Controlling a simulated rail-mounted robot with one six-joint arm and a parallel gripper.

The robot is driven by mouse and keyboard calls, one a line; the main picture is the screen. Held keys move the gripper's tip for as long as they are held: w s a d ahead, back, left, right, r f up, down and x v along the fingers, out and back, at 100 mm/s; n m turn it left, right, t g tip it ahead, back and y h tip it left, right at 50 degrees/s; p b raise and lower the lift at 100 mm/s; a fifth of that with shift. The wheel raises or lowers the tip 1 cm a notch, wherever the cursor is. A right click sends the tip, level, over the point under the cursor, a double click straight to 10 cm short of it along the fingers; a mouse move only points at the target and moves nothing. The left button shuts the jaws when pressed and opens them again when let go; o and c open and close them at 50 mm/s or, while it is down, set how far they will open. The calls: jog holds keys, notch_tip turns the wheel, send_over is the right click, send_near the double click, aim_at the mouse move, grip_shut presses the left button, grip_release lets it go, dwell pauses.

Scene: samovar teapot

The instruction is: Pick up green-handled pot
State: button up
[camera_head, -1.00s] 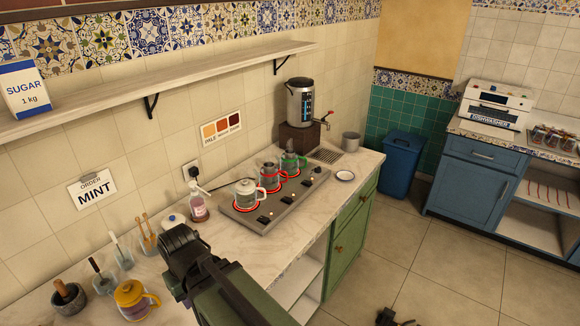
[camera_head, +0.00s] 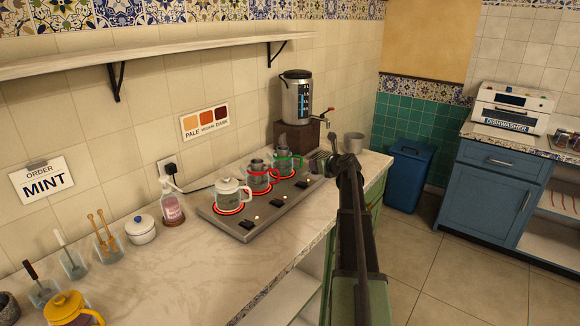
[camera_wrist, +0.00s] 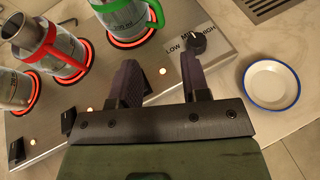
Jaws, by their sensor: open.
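The green-handled pot (camera_head: 285,154) stands on the far burner of the hot plate in the head view. In the wrist view the green-handled pot (camera_wrist: 118,16) is at the top, partly cut off, with its handle at its right side. My gripper (camera_wrist: 161,70) is open and empty, with its fingers over the hot plate's front edge by a black knob. It is apart from the pot. In the head view my gripper (camera_head: 345,165) is to the right of the pot, beyond the hot plate, its fingers too small to read.
The red-handled pot (camera_head: 257,176) and a white-handled pot (camera_head: 229,192) stand on the nearer glowing burners of the hot plate (camera_head: 245,230). A white saucer with a blue rim (camera_wrist: 272,84) lies to the right. A samovar (camera_head: 297,98) stands behind. A wall shelf (camera_head: 150,56) runs above.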

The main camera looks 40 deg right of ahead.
jog(key=b+x, duration=0.2)
jog(key=x, duration=0.3)
jog(key=shift+f, duration=0.2)
jog(key=shift+w+a, duration=0.1)
jog(key=shift+w, duration=0.3)
jog(key=b+x, duration=0.2)
jog(key=x, duration=0.3)
jog(key=shift+w+f, duration=0.1)
jog(key=shift+c, duration=0.4)
grip_shut()
